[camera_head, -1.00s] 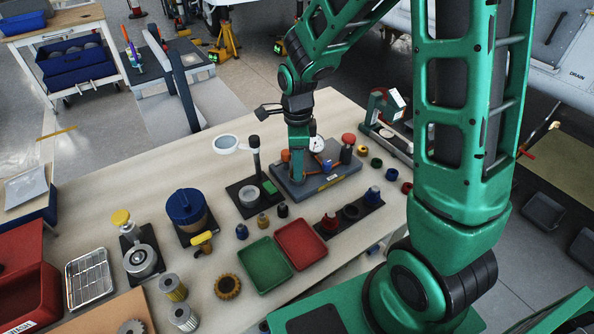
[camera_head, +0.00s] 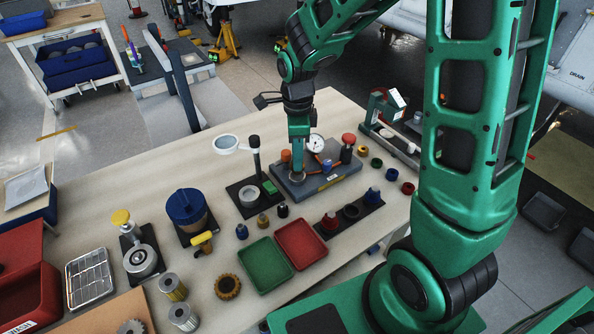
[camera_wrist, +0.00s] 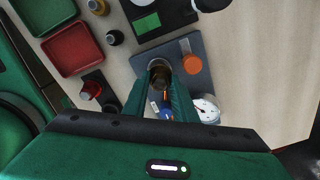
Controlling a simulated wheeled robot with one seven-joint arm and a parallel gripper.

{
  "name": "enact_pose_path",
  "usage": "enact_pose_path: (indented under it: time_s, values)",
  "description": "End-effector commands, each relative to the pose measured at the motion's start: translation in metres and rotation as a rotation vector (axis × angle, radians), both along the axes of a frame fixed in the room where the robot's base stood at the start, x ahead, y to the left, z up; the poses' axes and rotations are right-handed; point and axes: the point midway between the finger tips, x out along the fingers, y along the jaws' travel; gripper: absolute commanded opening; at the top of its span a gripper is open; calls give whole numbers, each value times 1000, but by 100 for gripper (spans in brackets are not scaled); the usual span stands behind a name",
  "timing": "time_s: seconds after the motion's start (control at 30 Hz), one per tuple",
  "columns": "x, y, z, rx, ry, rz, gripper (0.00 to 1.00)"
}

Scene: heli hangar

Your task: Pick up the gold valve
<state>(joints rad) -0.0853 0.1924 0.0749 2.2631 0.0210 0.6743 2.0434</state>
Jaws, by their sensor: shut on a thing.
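My gripper (camera_head: 297,178) is over the left part of the grey-blue test fixture (camera_head: 330,184). In the wrist view, my gripper (camera_wrist: 164,88) is shut on a dark brownish-gold valve (camera_wrist: 160,72), which I take as the gold valve. It stands at a round socket of the fixture (camera_wrist: 196,60), and the fingers hide much of it. I cannot tell if it is lifted clear. In the head view, the fingers hide the held valve. Another small brass valve (camera_head: 262,221) stands on the table near the green tray.
A gauge (camera_head: 316,142), an orange cap (camera_wrist: 192,64) and a red-knobbed post (camera_head: 348,146) are close to my gripper. A magnifier stand (camera_head: 254,160) is on its left. Green (camera_head: 266,266) and red (camera_head: 301,243) trays lie in front.

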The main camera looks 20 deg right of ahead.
Motion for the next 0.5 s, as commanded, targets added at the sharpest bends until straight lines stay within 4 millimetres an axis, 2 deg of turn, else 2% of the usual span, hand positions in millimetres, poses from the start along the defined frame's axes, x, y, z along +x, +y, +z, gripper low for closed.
enact_pose_path:
  time_s: [0.5]
  values:
    - [1, 0, 27, 0, -2, 0, 5]
